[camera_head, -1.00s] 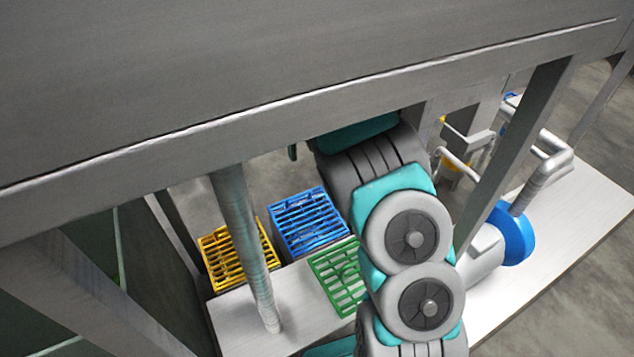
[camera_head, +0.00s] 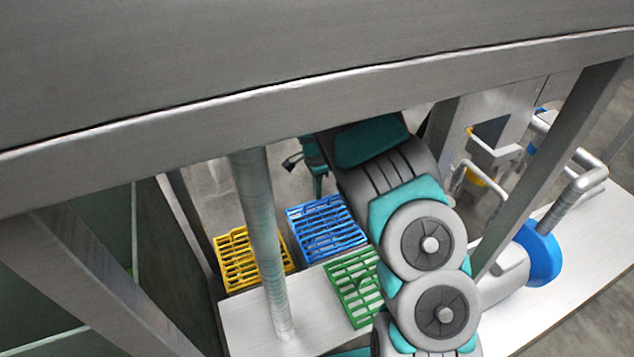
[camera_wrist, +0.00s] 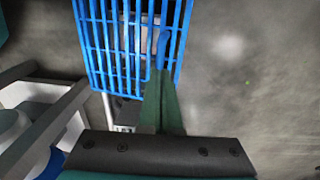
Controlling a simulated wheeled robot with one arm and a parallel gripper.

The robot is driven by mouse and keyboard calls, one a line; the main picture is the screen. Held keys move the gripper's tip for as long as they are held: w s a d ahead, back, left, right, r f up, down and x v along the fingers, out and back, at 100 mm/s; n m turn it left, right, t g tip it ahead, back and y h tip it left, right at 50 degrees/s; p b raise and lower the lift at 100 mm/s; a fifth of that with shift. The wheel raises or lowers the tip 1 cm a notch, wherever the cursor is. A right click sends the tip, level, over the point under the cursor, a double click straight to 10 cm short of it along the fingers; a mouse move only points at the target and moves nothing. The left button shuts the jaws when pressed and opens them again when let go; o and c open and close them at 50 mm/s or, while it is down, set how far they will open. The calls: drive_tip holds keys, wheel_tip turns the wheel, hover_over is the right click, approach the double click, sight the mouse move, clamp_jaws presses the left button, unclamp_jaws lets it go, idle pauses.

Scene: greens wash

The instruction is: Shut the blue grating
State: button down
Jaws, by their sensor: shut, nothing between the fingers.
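The blue grating (camera_head: 327,229) is in the middle of the head view, between the yellow and green gratings. I cannot tell whether it lies fully flat. In the wrist view the blue grating (camera_wrist: 128,50) fills the upper left and middle, with a blue upright piece like a handle near its lower right.
A yellow grating (camera_head: 233,258) stands left, partly behind a grey post (camera_head: 262,240). A green grating (camera_head: 352,284) is at the front, partly behind my arm. A grey beam (camera_head: 380,88) crosses above. Pipework with a blue disc (camera_head: 543,255) stands right on the pale tabletop (camera_head: 545,300).

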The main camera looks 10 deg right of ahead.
sight(317, 206)
drive_tip(key=shift+f, duration=0.35)
drive_tip(key=shift+w, duration=0.1)
drive_tip(key=shift+w+a+f+g+p, duration=0.1)
drive_tip(key=shift+w+f+g+p, duration=0.05)
drive_tip(key=shift+f+g+p, duration=0.15)
drive_tip(key=shift+w+f+g+p, duration=0.1)
drive_tip(key=shift+w+f+g, duration=0.1)
drive_tip(key=shift+f, duration=0.2)
drive_tip(key=shift+w+f, duration=0.35)
drive_tip(key=shift+f, duration=0.5)
